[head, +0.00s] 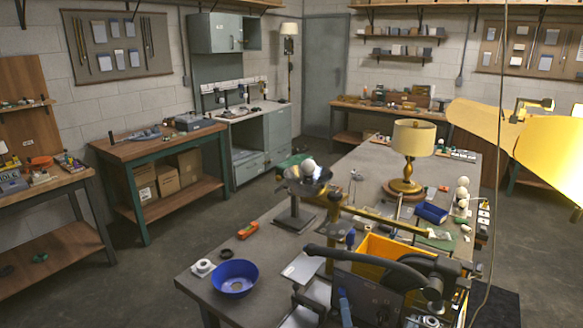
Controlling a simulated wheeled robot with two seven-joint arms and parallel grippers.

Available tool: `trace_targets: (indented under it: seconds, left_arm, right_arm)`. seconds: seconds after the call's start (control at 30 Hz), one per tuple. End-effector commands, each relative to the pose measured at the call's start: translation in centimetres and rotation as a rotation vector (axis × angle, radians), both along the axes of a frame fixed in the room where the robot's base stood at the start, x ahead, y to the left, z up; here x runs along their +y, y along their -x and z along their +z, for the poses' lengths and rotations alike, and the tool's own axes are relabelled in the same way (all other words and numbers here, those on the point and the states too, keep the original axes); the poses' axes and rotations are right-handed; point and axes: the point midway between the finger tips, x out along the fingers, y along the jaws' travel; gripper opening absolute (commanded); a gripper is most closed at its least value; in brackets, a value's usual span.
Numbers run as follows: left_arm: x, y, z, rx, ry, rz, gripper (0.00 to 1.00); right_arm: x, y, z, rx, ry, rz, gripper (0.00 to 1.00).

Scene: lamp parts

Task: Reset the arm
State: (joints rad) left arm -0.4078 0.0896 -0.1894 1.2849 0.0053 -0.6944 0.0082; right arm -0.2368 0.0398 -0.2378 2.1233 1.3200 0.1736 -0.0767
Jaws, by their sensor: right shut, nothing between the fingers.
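My right arm and gripper (315,252) show as dark parts at the bottom right of centre, over the near part of the long table. The gripper is shut with nothing held. Its outline blends with the dark parts around it, so its exact distance to the table is hard to judge. My left arm and gripper are out of view.
The long table (250,262) holds a blue bowl (234,276), a white ring (203,267), an orange tool (247,230), a yellow bin (380,247), a blue tray (431,213) and a lit lamp (413,139). A big yellow shade (480,125) is close at right. Open floor lies left.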

Motion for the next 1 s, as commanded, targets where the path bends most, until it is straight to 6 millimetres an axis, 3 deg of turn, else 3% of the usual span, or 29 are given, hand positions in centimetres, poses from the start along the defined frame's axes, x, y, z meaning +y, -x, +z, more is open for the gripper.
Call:
trace_targets:
  seconds: [0.23, 0.47, 0.57, 0.7, 1.0]
  left_arm:
    - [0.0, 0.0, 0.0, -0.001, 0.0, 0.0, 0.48]
    - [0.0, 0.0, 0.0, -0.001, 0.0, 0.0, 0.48]
    - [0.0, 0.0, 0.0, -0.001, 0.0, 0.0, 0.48]
    - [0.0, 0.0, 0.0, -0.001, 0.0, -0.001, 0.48]
    - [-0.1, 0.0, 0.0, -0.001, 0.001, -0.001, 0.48]
  right_arm:
    - [4.4, 4.9, -2.0, 0.065, 0.421, 0.25, 0.0]
    - [5.6, 10.2, -7.3, 0.25, 0.803, 0.447, 0.0]
    - [4.8, 12.9, -10.0, 0.369, 0.958, 0.521, 0.0]
    - [2.3, 16.8, -13.6, 0.569, 1.152, 0.601, 0.0]
    - [-3.1, 23.0, -17.0, 0.907, 1.369, 0.675, 0.0]
